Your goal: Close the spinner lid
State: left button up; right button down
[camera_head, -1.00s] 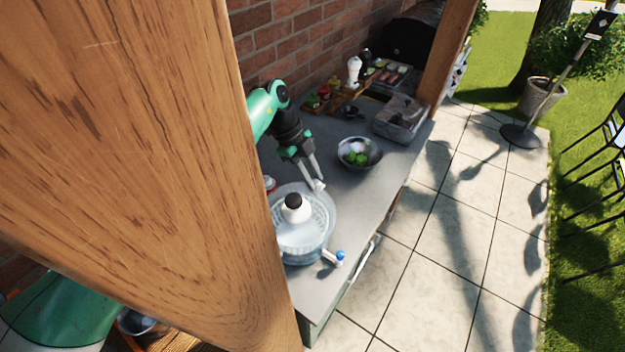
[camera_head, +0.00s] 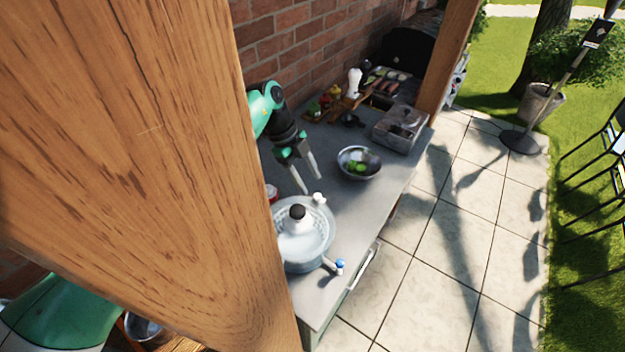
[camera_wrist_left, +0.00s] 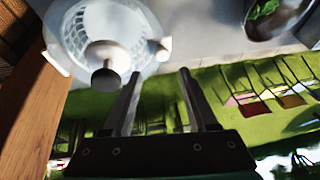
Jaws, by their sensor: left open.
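The salad spinner (camera_head: 305,255) stands on the grey counter, a clear bowl with a white basket and a white domed lid (camera_head: 296,238) topped by a dark knob. The lid rests over the bowl; whether it is fully seated I cannot tell. A white latch (camera_head: 319,198) shows at the far rim, and a blue-tipped latch (camera_head: 339,264) sticks out at the near right. My left gripper (camera_head: 309,183) is open and empty just behind the spinner, close to the white latch. In the left wrist view the lid knob (camera_wrist_left: 105,77) is left of the open fingers. My right gripper is not seen.
A metal bowl with greens (camera_head: 360,162) stands right of my gripper. A clear-lidded container (camera_head: 400,127) and a wooden rack with jars are farther back. A wooden post (camera_head: 130,150) hides the left of the view. The counter between spinner and bowl is clear.

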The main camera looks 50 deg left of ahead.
pick_arm(q)
jog(key=p+v, duration=0.2)
jog(key=v, duration=0.6)
